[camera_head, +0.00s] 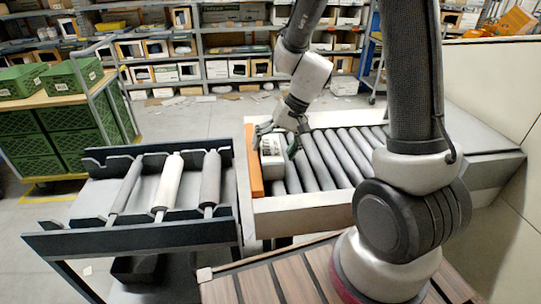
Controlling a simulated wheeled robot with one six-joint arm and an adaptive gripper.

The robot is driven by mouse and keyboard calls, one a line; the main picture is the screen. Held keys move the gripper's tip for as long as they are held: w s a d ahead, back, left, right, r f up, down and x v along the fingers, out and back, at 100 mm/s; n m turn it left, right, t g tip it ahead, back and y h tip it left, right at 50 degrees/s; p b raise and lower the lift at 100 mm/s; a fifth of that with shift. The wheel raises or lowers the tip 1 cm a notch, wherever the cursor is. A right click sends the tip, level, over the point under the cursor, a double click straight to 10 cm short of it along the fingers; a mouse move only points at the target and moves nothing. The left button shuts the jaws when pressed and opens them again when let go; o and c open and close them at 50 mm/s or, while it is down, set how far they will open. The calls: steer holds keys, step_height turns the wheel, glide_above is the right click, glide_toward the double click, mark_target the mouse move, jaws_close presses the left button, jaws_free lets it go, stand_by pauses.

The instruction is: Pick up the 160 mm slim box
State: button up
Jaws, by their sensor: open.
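A small pale box with dark marks (271,158) stands on the left end of the grey roller conveyor (330,170), close to its orange end strip. It looks like the slim box, but its length cannot be judged here. My gripper (277,142) is at the box's top, with its dark fingers spread around or just beside it. The fingers are open. Whether they touch the box cannot be told at this size. Part of the box is hidden by the fingers.
The orange end strip (254,162) rises left of the box. A dark rack (130,238) with several rollers stands to the left, across a narrow gap. A cart with green crates (72,150) is farther left. Loaded shelves (210,68) line the back.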

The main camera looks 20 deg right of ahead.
steer(key=shift+f, duration=0.15)
steer(key=shift+c, duration=0.5)
steer(key=c, duration=1.3)
